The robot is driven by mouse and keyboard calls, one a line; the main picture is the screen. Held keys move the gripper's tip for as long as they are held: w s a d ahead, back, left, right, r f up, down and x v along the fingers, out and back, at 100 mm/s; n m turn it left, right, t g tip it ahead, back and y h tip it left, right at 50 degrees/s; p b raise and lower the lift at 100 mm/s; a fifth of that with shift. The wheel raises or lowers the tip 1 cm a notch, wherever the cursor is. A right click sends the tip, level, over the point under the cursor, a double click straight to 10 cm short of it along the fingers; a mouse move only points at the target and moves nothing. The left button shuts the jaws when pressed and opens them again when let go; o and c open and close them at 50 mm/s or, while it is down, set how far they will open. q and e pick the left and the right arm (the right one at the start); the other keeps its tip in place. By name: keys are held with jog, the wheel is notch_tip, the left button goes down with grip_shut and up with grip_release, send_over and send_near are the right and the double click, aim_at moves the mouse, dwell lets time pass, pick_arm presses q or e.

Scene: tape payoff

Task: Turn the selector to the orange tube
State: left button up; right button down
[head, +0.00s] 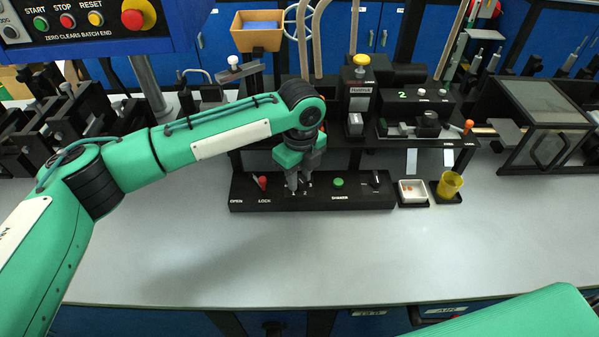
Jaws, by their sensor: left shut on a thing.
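My left gripper (298,182) points down onto the black control panel (262,202), at the spot marked with small numbers; a 2 and a 3 show beside the fingers. It is shut on the selector there, which the fingers almost wholly hide. I cannot tell which number the selector points to. Several upright tubes stand behind the panel, among them a tan-orange one (452,40) at the right and a pale curved one (318,40) behind my wrist. I cannot tell which of them is the orange tube. My right gripper is out of view.
The grey table (300,260) in front is clear.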

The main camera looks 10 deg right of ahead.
pick_arm(q)
jog(key=shift+r+p, duration=0.2)
jog(key=shift+p, duration=0.1)
jog(key=shift+n+p, duration=0.3)
jog(key=shift+n, duration=0.1)
jog(key=n+p, duration=0.4)
jog(key=p, duration=0.2)
jog(key=shift+r, duration=0.2)
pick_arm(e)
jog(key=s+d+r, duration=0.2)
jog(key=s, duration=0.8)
pick_arm(q)
jog(key=n+p, duration=0.4)
jog(key=shift+f, duration=0.1)
jog(key=shift+f+n+p, duration=0.2)
jog(key=shift+n+p, duration=1.1)
jog(key=shift+p, duration=0.15)
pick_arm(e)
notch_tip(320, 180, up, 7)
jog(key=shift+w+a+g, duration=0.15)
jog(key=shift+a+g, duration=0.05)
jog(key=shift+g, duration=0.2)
pick_arm(q)
jog(key=o, duration=1)
jog(key=shift+c, duration=0.2)
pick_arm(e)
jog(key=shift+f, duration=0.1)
